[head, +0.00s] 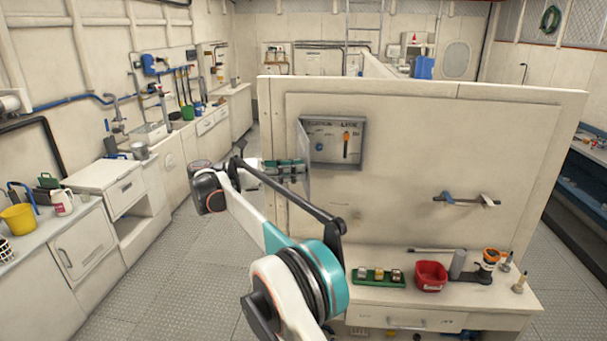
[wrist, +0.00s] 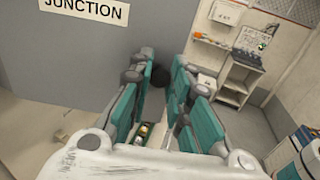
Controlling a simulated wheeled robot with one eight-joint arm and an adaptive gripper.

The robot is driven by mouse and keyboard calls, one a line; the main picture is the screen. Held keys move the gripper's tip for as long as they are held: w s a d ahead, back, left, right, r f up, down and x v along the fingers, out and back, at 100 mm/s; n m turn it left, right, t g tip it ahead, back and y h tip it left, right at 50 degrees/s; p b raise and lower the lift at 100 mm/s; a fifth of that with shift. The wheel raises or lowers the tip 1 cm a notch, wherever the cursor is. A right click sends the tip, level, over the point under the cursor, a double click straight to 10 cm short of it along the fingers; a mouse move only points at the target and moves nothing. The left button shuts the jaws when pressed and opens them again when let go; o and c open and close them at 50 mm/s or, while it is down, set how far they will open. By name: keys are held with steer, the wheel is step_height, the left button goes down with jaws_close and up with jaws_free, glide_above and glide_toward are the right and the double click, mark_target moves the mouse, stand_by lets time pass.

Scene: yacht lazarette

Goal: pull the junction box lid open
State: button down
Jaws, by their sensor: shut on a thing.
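In the wrist view the lid (wrist: 110,60) fills the upper left and carries a "JUNCTION" label. My gripper (head: 298,168) is at the lid's outer face; in the wrist view its teal fingers (wrist: 160,78) close around a small dark knob (wrist: 158,75) on the lid. The knob is partly hidden by the fingers.
A bench (head: 440,295) below the panel holds a green tray (head: 378,282) of jars, a red basin (head: 431,276) and several tools. A T-handled bar (head: 467,201) sticks out right of the box. Counters (head: 80,235) line the left wall; the floor (head: 165,270) between is clear.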

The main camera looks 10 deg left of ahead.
steer(key=shift+r, duration=0.1)
stand_by(0.3)
steer(key=c, duration=1.5)
jaws_free()
steer(key=shift+o, duration=0.2)
steer(key=shift+r, duration=0.1)
step_height(320, 180, up, 10)
steer(key=shift+d, duration=0.1)
